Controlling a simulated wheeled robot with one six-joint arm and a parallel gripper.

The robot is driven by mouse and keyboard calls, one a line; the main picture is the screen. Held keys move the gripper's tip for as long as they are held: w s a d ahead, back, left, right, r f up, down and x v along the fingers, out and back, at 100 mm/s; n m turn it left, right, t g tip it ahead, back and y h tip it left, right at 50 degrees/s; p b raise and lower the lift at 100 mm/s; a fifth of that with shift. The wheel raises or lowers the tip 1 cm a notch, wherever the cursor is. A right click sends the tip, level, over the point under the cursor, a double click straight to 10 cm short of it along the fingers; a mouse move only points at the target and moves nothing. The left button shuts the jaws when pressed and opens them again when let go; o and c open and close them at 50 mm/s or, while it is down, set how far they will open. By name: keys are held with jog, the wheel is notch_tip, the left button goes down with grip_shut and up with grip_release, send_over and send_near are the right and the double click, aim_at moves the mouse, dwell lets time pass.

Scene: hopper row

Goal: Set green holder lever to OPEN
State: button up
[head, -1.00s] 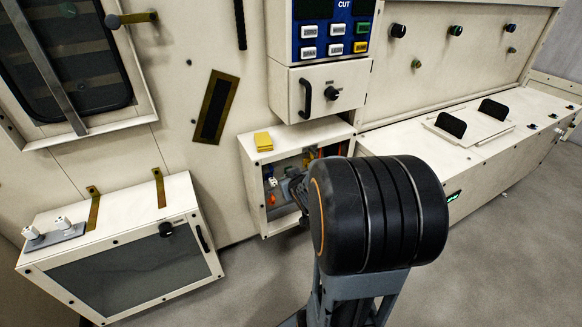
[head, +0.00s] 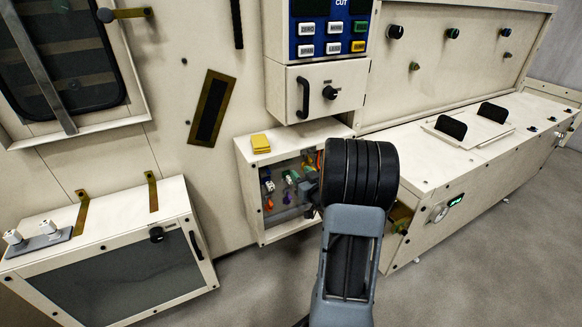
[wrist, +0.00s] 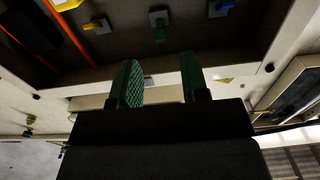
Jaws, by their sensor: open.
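In the wrist view, a green lever (wrist: 160,31) sits on a small grey plate inside an open box, between a yellow lever (wrist: 97,25) and a blue lever (wrist: 221,7). My gripper (wrist: 158,76) is open, its two green-padded fingers pointing toward the box interior. The green lever lies ahead of the gap between the fingers, apart from them, with nothing held. In the head view, the open box (head: 246,195) is low on the wall, with small coloured parts inside. My arm covers its right side and hides the fingertips. I cannot read an OPEN mark.
Orange cables (wrist: 85,45) run inside the box beside the yellow lever. A yellow block (head: 261,143) lies on the box top. A drawer with a black handle (head: 303,97) is above, a dark-fronted cabinet (head: 120,283) at left, and a long bench (head: 455,165) at right. Grey floor is clear in front.

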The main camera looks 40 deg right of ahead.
jog(key=w, duration=0.2)
jog(key=w+b, duration=0.1)
jog(key=w, duration=0.1)
jog(key=w+d, duration=0.1)
jog(key=w, duration=0.2)
jog(key=shift+w, duration=0.1)
grip_shut()
jog(key=shift+r, duration=0.1)
